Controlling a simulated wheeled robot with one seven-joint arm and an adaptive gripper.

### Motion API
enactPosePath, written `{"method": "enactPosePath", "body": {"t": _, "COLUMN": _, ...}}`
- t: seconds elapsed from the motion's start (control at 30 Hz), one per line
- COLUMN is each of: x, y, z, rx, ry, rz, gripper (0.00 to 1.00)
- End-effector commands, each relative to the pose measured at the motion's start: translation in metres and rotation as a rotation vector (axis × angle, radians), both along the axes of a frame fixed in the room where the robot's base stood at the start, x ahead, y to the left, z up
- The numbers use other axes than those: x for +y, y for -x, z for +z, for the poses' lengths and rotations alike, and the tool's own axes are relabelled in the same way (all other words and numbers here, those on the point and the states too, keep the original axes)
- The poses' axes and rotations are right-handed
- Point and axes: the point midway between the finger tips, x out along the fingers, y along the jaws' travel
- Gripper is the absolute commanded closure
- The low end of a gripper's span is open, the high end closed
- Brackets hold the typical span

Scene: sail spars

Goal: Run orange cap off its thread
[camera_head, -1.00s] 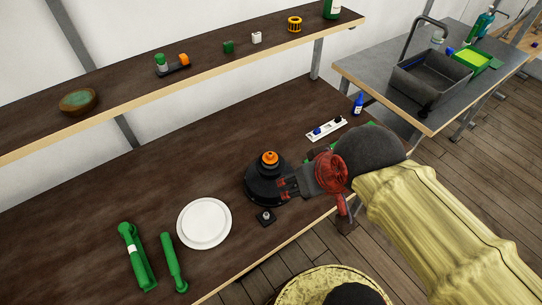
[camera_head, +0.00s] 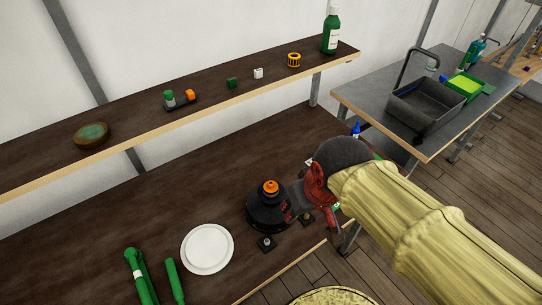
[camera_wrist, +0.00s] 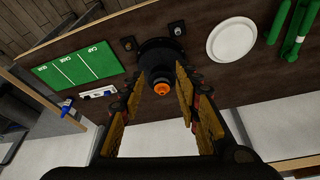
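The orange cap (camera_head: 270,187) sits on top of a round black stepped fixture (camera_head: 262,213) on the dark workbench. It also shows in the wrist view (camera_wrist: 161,89), at the end of the fixture's black neck. My gripper (camera_wrist: 160,84) is open, with its yellow-padded fingers spread left and right of the cap and neck in that view. I see no contact with the cap. In the head view my gripper (camera_head: 291,203) is at the fixture's right side, its fingertips partly hidden. Whether the thread is engaged is hidden under the cap.
A white plate (camera_head: 207,248) and green tools (camera_head: 140,276) lie left of the fixture. Small black bolted brackets (camera_head: 266,243) are by its base. A green sectioned mat (camera_wrist: 82,65) and a white strip (camera_wrist: 97,93) lie nearby. A shelf (camera_head: 212,98) with small items runs behind.

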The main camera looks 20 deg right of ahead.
Motion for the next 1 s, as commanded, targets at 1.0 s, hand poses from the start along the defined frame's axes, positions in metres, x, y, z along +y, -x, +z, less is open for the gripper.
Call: {"method": "enactPosePath", "body": {"t": 1.0, "x": 0.001, "y": -0.187, "z": -0.051, "rx": 0.346, "ry": -0.123, "rz": -0.767, "gripper": 0.71}}
